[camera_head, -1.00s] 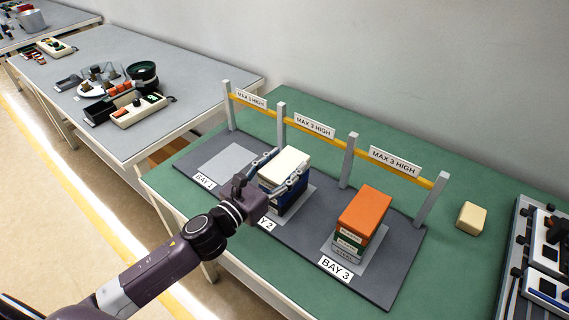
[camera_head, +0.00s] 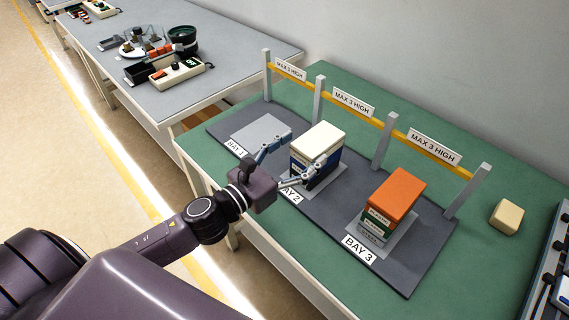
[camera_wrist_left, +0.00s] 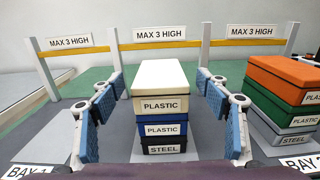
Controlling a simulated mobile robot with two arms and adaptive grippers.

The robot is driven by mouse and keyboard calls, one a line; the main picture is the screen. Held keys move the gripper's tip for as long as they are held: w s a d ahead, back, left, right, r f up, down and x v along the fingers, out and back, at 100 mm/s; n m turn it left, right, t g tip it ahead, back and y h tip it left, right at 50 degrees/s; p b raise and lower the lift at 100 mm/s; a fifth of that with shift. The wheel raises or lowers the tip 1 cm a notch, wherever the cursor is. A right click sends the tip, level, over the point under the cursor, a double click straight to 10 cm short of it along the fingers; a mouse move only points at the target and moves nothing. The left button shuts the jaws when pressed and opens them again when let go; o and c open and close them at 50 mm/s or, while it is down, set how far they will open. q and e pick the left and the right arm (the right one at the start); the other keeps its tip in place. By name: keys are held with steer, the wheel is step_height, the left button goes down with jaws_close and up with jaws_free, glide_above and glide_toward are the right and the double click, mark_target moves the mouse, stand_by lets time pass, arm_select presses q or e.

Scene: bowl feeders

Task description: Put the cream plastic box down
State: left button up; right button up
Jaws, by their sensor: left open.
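The cream plastic box (camera_head: 318,138) sits on top of the stack in bay 2. In the left wrist view the cream box (camera_wrist_left: 160,80) has a PLASTIC label and rests on a blue PLASTIC box (camera_wrist_left: 163,131), with a dark STEEL box (camera_wrist_left: 163,146) at the bottom. My left gripper (camera_head: 290,160) is open in front of this stack. In the left wrist view its blue-padded fingers (camera_wrist_left: 160,115) stand on either side of the stack, with gaps between. My right gripper is not in view.
Bay 3 holds a stack topped by an orange box (camera_head: 396,191). The bay 1 pad (camera_head: 262,131) is bare. A yellow rail (camera_head: 366,115) on grey posts runs behind the bays with MAX 3 HIGH signs. A loose cream block (camera_head: 507,217) lies on the green table at right.

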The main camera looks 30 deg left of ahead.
arm_select(q)
steer(key=b+v, duration=0.1)
steer(key=v, duration=0.4)
steer(key=shift+s+a, duration=0.1)
steer(key=shift+s, duration=0.25)
stand_by(0.3)
